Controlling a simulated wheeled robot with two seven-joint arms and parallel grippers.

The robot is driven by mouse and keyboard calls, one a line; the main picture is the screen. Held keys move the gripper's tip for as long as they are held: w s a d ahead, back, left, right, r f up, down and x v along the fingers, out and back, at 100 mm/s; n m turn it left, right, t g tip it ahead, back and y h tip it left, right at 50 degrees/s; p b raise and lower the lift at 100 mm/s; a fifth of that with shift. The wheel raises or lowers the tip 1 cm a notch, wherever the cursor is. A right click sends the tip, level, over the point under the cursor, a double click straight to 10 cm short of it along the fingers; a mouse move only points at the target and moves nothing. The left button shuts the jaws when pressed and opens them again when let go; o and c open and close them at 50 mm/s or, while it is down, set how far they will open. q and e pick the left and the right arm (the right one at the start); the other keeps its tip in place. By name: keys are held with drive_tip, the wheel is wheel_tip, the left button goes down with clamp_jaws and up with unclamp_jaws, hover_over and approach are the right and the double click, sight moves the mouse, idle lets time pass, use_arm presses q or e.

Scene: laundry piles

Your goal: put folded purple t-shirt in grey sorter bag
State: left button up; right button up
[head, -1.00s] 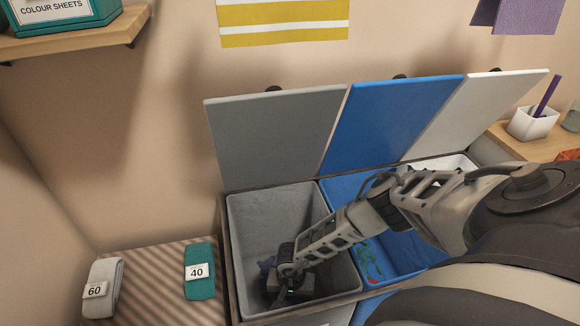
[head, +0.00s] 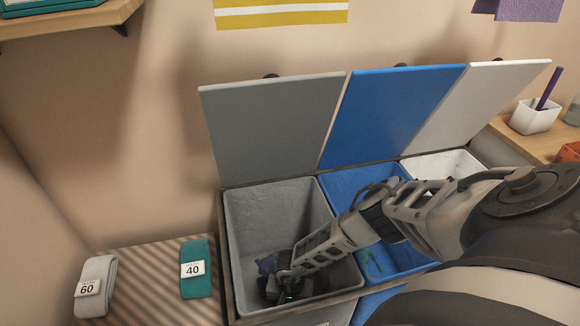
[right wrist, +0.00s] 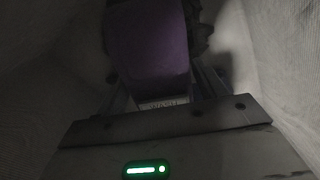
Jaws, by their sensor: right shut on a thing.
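The grey sorter bag (head: 245,212) is the left compartment of the sorter, its grey lid (head: 270,125) raised behind it. My right arm reaches over the blue compartment into it. My right gripper (head: 284,288) is low inside the bag, near its front. In the right wrist view the gripper (right wrist: 162,88) is shut on the folded purple t-shirt (right wrist: 148,45), with pale bag walls on both sides. The shirt is hidden in the head view. A dark bluish cloth (head: 267,266) lies in the bag beside the gripper. My left gripper is out of view.
The blue compartment (head: 340,187) and white compartment (head: 430,162) stand open to the right, lids raised. A striped surface at the left holds a grey roll (head: 98,280) tagged 60 and a teal roll (head: 196,285) tagged 40. A white pen cup (head: 535,118) stands at the right.

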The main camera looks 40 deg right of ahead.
drive_tip(key=o, duration=1.1)
drive_tip(key=shift+c, duration=0.2)
use_arm(q)
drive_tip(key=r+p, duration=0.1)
drive_tip(key=p, duration=0.1)
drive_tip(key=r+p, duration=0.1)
drive_tip(key=p, duration=0.2)
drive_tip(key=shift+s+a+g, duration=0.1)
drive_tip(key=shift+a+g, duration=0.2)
use_arm(e)
wheel_tip(320, 180, up, 13)
drive_tip(key=shift+r, duration=0.15)
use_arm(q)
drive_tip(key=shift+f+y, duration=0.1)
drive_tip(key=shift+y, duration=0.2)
